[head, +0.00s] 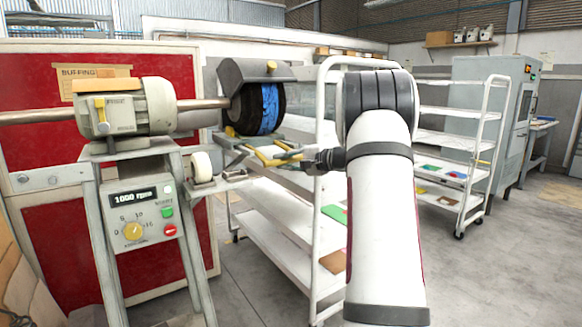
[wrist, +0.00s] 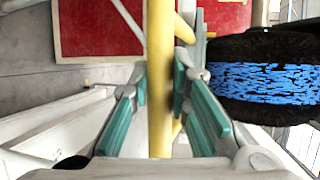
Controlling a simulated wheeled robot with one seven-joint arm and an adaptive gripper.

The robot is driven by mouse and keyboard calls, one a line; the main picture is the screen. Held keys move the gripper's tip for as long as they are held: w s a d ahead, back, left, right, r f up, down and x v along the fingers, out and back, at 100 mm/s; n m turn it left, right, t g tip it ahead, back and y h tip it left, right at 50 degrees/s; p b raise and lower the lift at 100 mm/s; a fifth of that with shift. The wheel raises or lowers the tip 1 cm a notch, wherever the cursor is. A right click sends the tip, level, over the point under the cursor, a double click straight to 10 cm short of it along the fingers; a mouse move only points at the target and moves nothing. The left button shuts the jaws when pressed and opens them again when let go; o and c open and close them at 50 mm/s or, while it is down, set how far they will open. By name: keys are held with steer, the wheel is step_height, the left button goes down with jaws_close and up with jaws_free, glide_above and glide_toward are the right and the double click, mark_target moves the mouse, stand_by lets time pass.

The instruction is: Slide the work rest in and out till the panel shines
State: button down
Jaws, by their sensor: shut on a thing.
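The work rest (head: 233,141) sits low in front of the dark round buffing brush (head: 238,108), which has a blue band around it. The rest's yellow handle (head: 268,159) sticks out towards my gripper (head: 297,158). In the wrist view the yellow bar (wrist: 160,40) runs between the teal finger pads of my gripper (wrist: 162,92), which is shut on it. The brush (wrist: 262,85) is close to the right of the fingers there. I cannot make out the panel or its shine clearly; the brush hood and handle cover much of that area.
The buffing motor (head: 127,107) stands on a grey stand with a control box (head: 140,215) reading 1000 rpm. A white shelf cart (head: 283,215) stands close behind my arm, and another cart (head: 452,150) is farther right. The floor (head: 500,260) at right is clear.

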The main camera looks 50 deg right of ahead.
steer(key=shift+w, duration=0.2)
steer(key=c, duration=1.5)
jaws_free()
steer(key=shift+s+d, duration=0.1)
steer(key=shift+s, duration=0.05)
steer(key=shift+v, duration=5.85)
